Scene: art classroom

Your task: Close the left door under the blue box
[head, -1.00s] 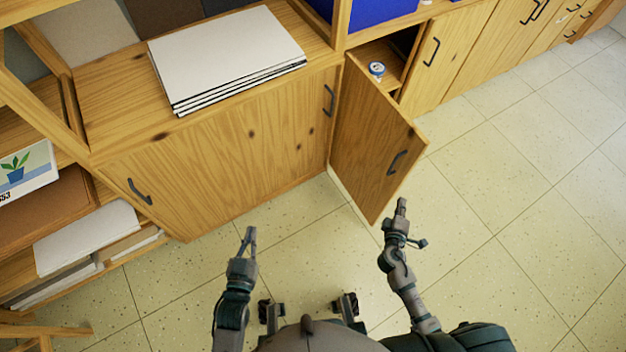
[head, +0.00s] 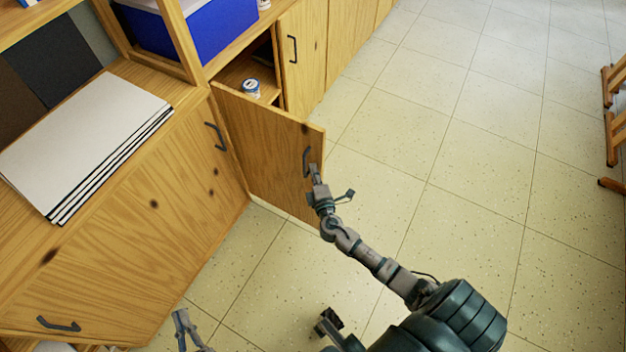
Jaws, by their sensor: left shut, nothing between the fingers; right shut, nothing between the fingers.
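The left door (head: 270,150) under the blue box (head: 215,32) stands open, swung out from the cabinet, with a dark handle (head: 307,161) near its free edge. My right gripper (head: 315,172) is shut and empty, at the door's free edge just beside the handle. I cannot tell whether it touches the door. My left gripper (head: 181,318) is shut and empty, low in the view in front of the neighbouring cabinet, away from the open door.
A small round container (head: 251,88) stands inside the open compartment. The closed door (head: 302,55) is to its right. A stack of white boards (head: 85,140) lies on the left cabinet. Tiled floor (head: 450,160) to the right is clear; wooden legs (head: 612,130) stand at the far right.

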